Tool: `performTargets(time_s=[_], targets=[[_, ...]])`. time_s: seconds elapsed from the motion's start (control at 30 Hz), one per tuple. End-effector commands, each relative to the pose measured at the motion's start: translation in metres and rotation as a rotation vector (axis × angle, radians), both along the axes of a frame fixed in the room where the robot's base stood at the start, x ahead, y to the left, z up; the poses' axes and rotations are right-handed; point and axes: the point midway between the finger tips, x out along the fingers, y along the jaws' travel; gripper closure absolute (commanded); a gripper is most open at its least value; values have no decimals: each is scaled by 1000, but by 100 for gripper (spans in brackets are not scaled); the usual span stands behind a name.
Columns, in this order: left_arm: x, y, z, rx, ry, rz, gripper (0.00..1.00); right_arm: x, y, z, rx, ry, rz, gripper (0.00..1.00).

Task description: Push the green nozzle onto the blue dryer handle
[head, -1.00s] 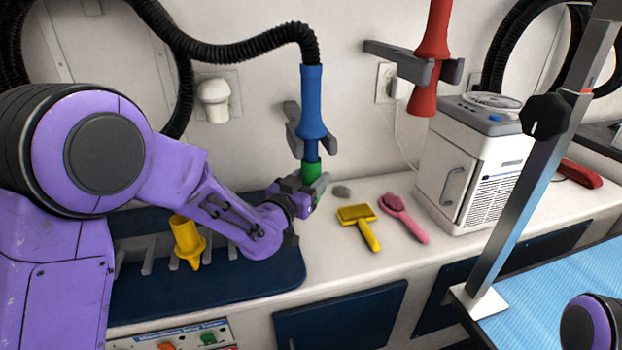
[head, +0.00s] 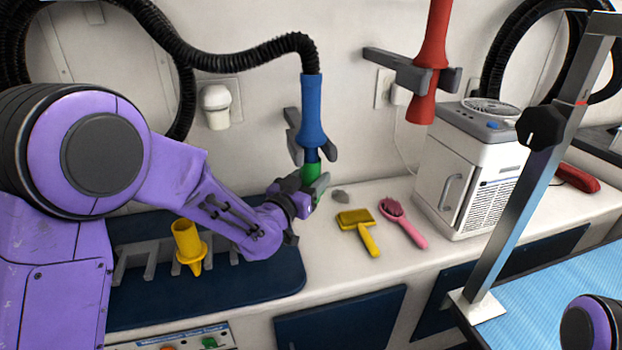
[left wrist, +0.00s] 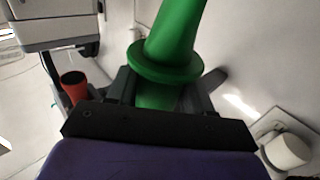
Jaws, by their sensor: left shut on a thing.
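The blue dryer handle (head: 311,108) hangs upright in a grey wall holder (head: 293,140), with a black hose joined to its top. The green nozzle (head: 311,172) is right below the handle's lower end. A dark section shows between the blue flare and the green, so I cannot tell how far the nozzle sits on it. My left gripper (head: 318,188) is shut on the green nozzle from the left. In the left wrist view the green nozzle (left wrist: 170,50) stands between the fingers, its flange just above them. My right gripper is not in view.
A yellow nozzle (head: 187,245) stands in a rack on the dark blue mat (head: 270,278). A yellow brush (head: 355,218) and pink brush (head: 405,226) lie on the counter. A red dryer handle (head: 432,50) hangs right. A white cabinet unit (head: 465,170) stands further right.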

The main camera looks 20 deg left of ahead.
Motion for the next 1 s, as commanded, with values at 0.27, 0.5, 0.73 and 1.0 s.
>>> performTargets(time_s=[0.27,0.5,0.73,1.0], targets=[[0,0,5,0,0,0,91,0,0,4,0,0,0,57],[0,0,9,0,0,0,91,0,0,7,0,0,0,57],[0,0,11,0,0,0,91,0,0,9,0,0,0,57],[0,0,11,0,-1,0,20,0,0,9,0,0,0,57]])
